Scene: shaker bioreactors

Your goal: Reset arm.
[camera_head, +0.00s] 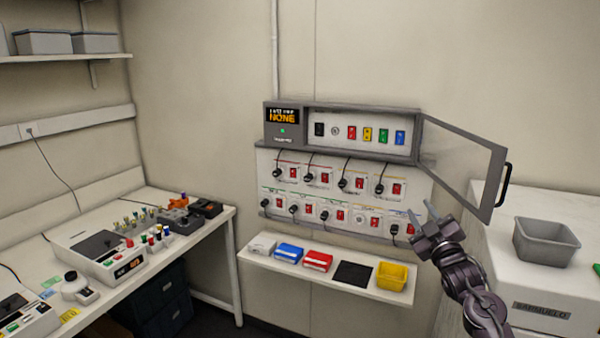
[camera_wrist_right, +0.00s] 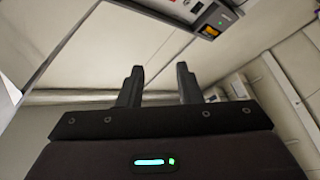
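My right gripper (camera_head: 426,222) is raised in front of the wall panel, right of the lower socket rows and below the open cabinet door. In the right wrist view its two dark fingers (camera_wrist_right: 158,86) stand apart with nothing between them. The fingers appear clear of the panel and door, though the exact gap cannot be told. My left gripper does not show in either view.
The wall cabinet (camera_head: 300,104) has its glass door (camera_head: 455,157) swung open to the right. Plugs and red switches fill the socket panel (camera_head: 262,160). A shelf (camera_head: 310,273) holds coloured bins. A grey bin (camera_head: 543,242) stands right; the left bench (camera_head: 135,285) carries devices.

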